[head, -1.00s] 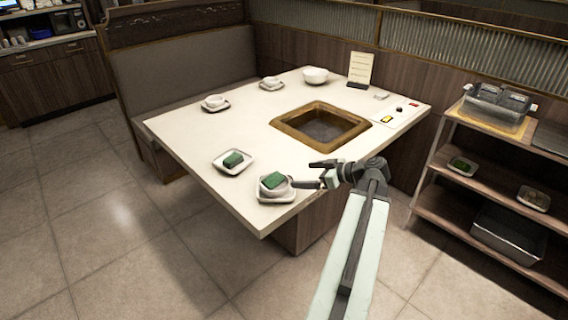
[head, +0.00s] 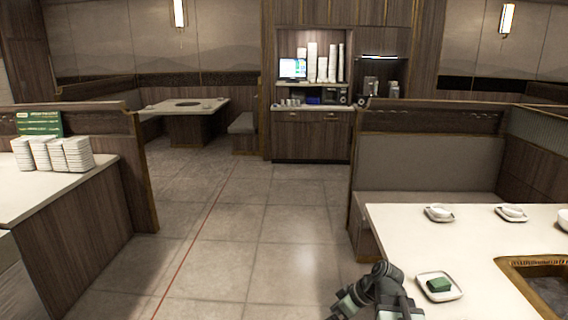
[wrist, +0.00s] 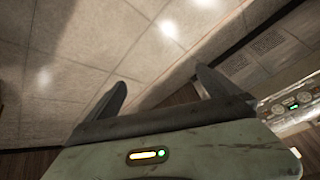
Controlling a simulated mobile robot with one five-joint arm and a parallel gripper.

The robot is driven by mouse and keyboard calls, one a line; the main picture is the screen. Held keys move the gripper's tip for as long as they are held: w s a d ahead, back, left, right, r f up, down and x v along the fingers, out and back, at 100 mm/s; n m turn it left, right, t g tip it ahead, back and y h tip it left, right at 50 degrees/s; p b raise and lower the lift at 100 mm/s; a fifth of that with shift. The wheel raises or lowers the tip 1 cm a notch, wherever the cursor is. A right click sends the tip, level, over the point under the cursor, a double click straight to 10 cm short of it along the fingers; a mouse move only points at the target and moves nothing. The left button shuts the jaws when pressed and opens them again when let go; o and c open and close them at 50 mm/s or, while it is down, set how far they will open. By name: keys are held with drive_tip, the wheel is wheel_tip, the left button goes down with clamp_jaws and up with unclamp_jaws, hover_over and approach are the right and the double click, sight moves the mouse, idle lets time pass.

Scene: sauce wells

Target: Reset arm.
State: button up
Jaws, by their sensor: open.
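My gripper (wrist: 162,84) is open in the wrist view, with its two dark fingers spread apart and nothing between them. In the head view, part of my folded arm (head: 378,294) shows at the bottom edge, in front of the table's near left side; the fingertips cannot be made out there. A square white dish (head: 455,293) with a dark green block (head: 439,285) sits on the table (head: 400,240), just right of my arm and apart from it in the picture.
Small bowls on saucers (head: 440,213) (head: 512,213) stand farther back on the table, by a bench (head: 425,165). A grill well (head: 515,265) is at the right. A counter (head: 60,180) with stacked white dishes (head: 70,152) stands left. The aisle floor (head: 240,240) is clear.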

drive_tip(key=s+a+f+m+g+h+p, duration=0.1)
drive_tip(key=s+a+g+h, duration=0.15)
drive_tip(key=a, duration=0.25)
drive_tip(key=s+d+f+m+h, duration=0.1)
drive_tip(key=s+d+m+h, duration=0.1)
drive_tip(key=d+m+h, duration=0.2)
drive_tip(key=shift+d+f+m, duration=0.3)
drive_tip(key=shift+d+m, duration=1.35)
drive_tip(key=shift+m, duration=0.85)
drive_tip(key=shift+s, duration=0.1)
